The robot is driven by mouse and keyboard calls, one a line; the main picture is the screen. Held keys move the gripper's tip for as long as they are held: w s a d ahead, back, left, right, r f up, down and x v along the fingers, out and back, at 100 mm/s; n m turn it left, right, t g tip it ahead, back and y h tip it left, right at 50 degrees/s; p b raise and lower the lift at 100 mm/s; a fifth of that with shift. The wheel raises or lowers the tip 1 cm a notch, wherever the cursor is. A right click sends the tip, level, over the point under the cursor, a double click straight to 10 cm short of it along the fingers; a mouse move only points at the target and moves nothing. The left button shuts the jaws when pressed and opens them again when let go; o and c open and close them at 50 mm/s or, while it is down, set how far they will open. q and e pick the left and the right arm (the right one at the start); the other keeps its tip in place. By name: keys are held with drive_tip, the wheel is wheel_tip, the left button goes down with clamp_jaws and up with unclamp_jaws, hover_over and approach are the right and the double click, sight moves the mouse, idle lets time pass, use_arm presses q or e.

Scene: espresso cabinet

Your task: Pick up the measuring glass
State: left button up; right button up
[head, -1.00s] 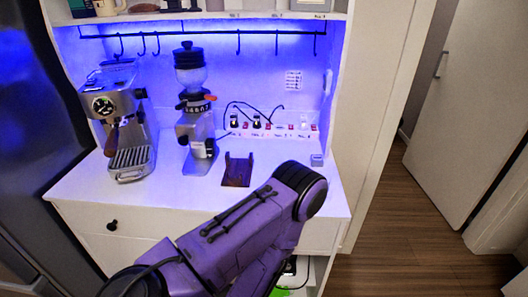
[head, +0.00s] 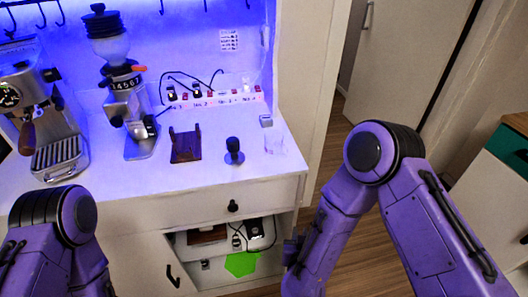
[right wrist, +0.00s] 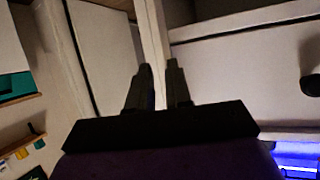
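The measuring glass (head: 275,145) looks like a small clear glass near the right end of the white counter, faint against the surface. My right gripper (head: 291,250) is small and dark in the head view, in front of the cabinet, below the counter and apart from the glass. In the right wrist view its two dark fingers (right wrist: 160,75) stand apart with nothing between them. The glass cannot be made out in that view. My left gripper is not in view; only part of my left arm shows.
A black tamper (head: 234,152) stands left of the glass, and a brown stand (head: 185,146) farther left. A small grey box (head: 266,121) sits behind the glass. A grinder (head: 131,120) and espresso machine (head: 45,115) stand at left.

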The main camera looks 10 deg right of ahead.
drive_tip(key=w+a+r+t+h, duration=0.25)
drive_tip(key=w+a+r, duration=0.25)
drive_tip(key=r, duration=0.3)
drive_tip(key=m+h+b, duration=0.2)
drive_tip(key=m+h, duration=0.1)
drive_tip(key=h, duration=0.1)
approach(284, 154)
drive_tip(key=p+x, duration=0.3)
drive_tip(key=x, duration=0.6)
drive_tip(key=shift+d+p, duration=0.15)
drive_tip(key=shift+p, duration=0.2)
drive_tip(key=shift+w+d, duration=0.1)
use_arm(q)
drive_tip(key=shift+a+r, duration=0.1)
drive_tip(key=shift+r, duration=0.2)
use_arm(e)
drive_tip(key=shift+a, duration=0.2)
clamp_jaws()
